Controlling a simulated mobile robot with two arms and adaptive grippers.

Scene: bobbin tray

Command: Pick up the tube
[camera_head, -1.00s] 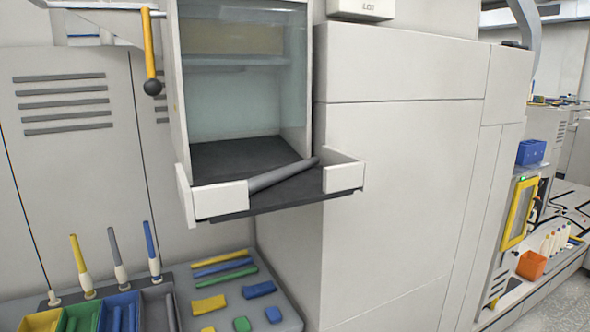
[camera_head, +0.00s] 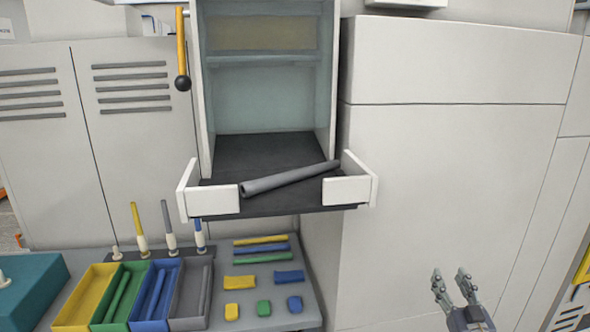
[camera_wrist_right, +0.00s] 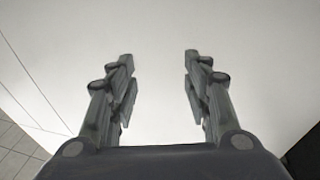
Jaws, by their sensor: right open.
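A grey tube (camera_head: 290,178) lies slantwise on the dark floor of the white-walled tray (camera_head: 350,190) at the front of the open machine compartment. Its left end is lower and nearer, beside the left front wall; its right end points back toward the right side wall. My right gripper (camera_head: 455,278) is at the lower right of the head view, open and empty, well below and to the right of the tray. The right wrist view shows its two fingers (camera_wrist_right: 160,88) apart, facing a plain pale surface. My left gripper is not in view.
Below the tray, a work surface (camera_head: 305,312) holds yellow, green, blue and grey bins (camera_head: 187,323), coloured rods and small blocks. Bobbins stand behind the bins. A yellow lever (camera_head: 181,50) hangs left of the compartment. A wide white cabinet (camera_head: 450,170) fills the right.

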